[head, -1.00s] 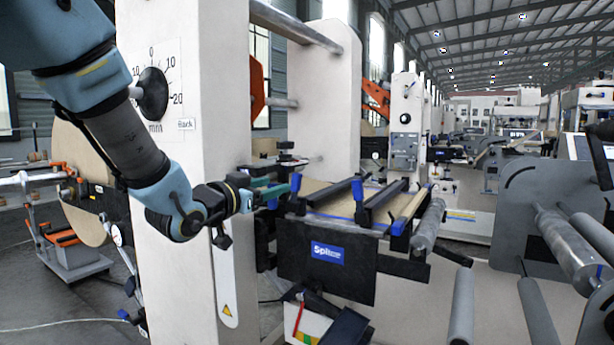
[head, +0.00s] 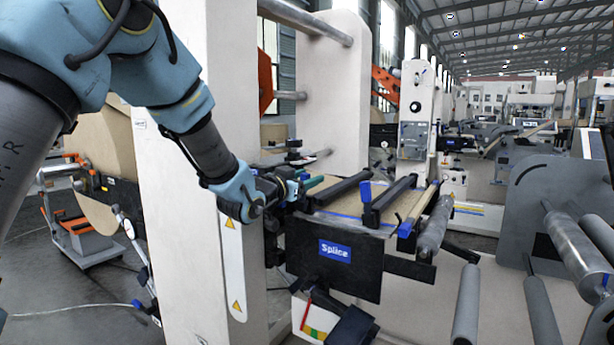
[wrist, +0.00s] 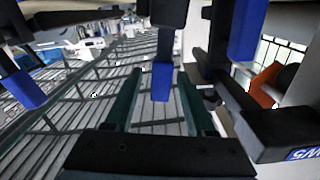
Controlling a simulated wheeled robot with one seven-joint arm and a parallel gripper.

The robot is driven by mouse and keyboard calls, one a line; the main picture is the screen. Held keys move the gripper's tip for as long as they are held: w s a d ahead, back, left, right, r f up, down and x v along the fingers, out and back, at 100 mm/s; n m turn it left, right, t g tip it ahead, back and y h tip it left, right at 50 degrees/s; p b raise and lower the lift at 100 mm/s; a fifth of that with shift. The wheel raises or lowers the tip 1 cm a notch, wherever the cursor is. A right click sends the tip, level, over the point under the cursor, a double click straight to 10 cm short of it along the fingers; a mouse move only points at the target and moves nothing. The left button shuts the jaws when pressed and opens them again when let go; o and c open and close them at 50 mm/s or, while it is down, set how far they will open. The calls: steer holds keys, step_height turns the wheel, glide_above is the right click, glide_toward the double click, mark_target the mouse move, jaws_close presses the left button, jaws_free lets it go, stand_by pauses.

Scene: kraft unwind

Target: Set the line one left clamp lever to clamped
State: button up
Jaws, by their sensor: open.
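My gripper (head: 314,183) is at the left end of the splice table, its green fingers pointing right along the table. In the wrist view my gripper (wrist: 160,105) is open, with one green finger on each side. A blue-tipped black lever (wrist: 162,82) hangs into the gap between the fingers, with room showing on both sides; it looks like the left clamp lever. I cannot tell its depth or whether it is clamped. In the head view this lever is not clear near the gripper. Another blue-tipped lever (head: 365,192) stands upright farther along the table.
The black Splice panel (head: 333,262) hangs below the table front. A white machine column (head: 195,190) stands close to my arm on the left. Black clamp bars (head: 390,200) cross the brown web. In the wrist view, blue-tipped parts flank the gripper, left (wrist: 22,88) and right (wrist: 247,30).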

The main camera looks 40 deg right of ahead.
steer(key=shift+c, duration=0.3)
jaws_close()
stand_by(1.1)
